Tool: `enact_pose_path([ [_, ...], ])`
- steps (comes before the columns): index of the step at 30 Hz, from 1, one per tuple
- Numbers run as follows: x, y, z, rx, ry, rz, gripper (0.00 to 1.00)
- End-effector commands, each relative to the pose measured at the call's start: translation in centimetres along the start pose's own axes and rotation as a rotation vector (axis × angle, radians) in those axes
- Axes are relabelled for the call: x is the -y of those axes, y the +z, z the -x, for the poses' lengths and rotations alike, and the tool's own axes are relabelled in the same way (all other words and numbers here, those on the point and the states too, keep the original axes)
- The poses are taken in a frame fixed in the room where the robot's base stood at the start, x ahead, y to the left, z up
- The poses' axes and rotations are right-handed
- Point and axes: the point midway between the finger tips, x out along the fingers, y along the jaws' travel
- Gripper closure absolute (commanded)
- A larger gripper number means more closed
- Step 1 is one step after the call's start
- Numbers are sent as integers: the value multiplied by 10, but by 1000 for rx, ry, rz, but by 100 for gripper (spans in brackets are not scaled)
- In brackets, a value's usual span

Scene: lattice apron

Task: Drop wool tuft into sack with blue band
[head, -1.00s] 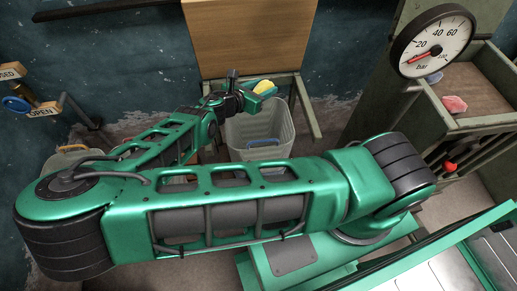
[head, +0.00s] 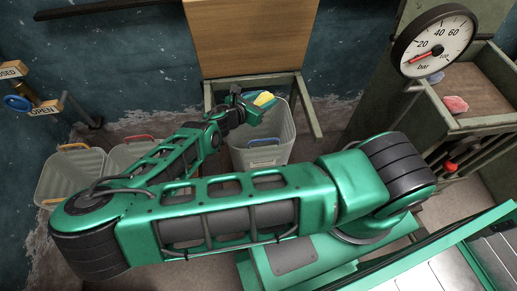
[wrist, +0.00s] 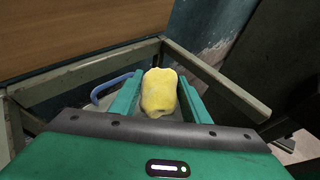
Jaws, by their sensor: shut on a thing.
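My gripper (head: 258,99) is shut on a yellow wool tuft (head: 264,98). In the wrist view the yellow tuft (wrist: 159,92) sits between the two green fingers (wrist: 158,98). The gripper is over the upper back part of a pale, open-topped container (head: 284,132), with the tuft above its opening. A curved blue band or handle (wrist: 108,87) shows left of the fingers in the wrist view, at this container.
Two similar containers stand to the left, one with an orange band (head: 74,146), the other partly behind my arm. A wooden board on a stand (head: 250,40) is behind the gripper. A pink tuft (head: 455,104) lies on the right shelf, below a pressure gauge (head: 435,40).

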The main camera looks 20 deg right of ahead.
Motion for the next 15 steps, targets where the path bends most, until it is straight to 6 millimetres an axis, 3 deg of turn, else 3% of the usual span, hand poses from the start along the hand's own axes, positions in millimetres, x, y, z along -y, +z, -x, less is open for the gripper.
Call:
enact_pose_path([
  [2,0,0,0,0,0,0,79],
  [3,0,0,0,0,0,0,55],
  [6,0,0,0,0,0,0,36],
  [15,0,0,1,-1,1,0,36],
])
